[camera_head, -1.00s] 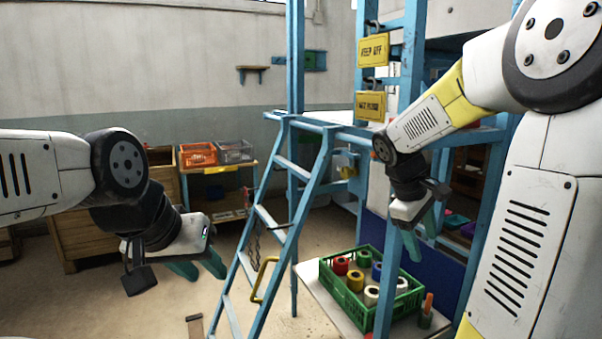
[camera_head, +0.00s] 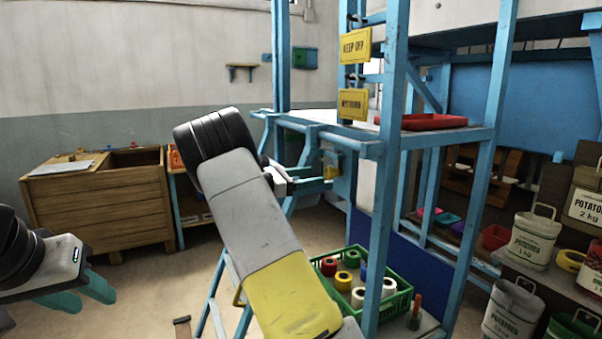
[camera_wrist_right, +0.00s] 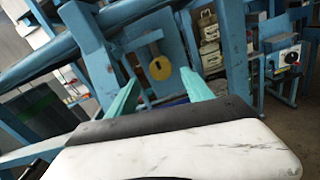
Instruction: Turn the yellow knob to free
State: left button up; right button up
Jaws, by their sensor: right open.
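A round yellow knob (camera_wrist_right: 160,69) sits on a blue plate in the right wrist view, ahead of my right gripper and between its fingers in the picture, apart from them. Its marking is too small to read. My right gripper (camera_wrist_right: 160,92) is open and empty, with its two teal fingers spread. My left gripper (camera_head: 88,297) is at the lower left, open and empty.
A green crate (camera_head: 402,302) of spools is below. A wooden chest (camera_head: 100,208) is at the left, sacks (camera_head: 533,238) at the right.

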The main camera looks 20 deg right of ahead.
aim_at(326, 173)
jog(key=d, duration=0.7)
jog(key=shift+w+d, duration=0.25)
jog(key=shift+d, duration=0.1)
grip_shut()
